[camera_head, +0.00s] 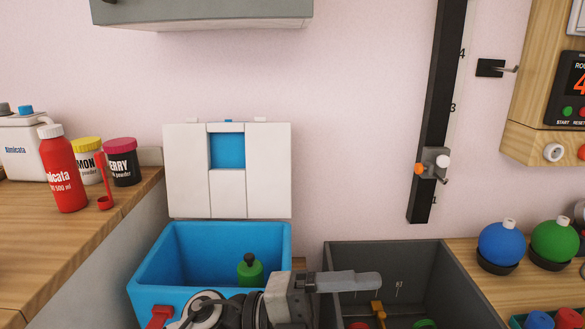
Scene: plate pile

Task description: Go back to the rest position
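A grey and black arm reaches in from the bottom, left of centre. I take it for my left arm, and its gripper (375,281) points right over the near left part of a dark grey bin (445,285). Its fingers show edge-on, so I cannot tell whether they are open or shut. No held object shows at the fingertips. My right gripper is not in view.
A blue cooler box (148,277) with its white lid (186,170) raised holds a green bottle (250,270). A wooden counter (60,235) at left carries a red bottle (62,175) and jars. Blue (501,243) and green (555,240) round flasks stand right.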

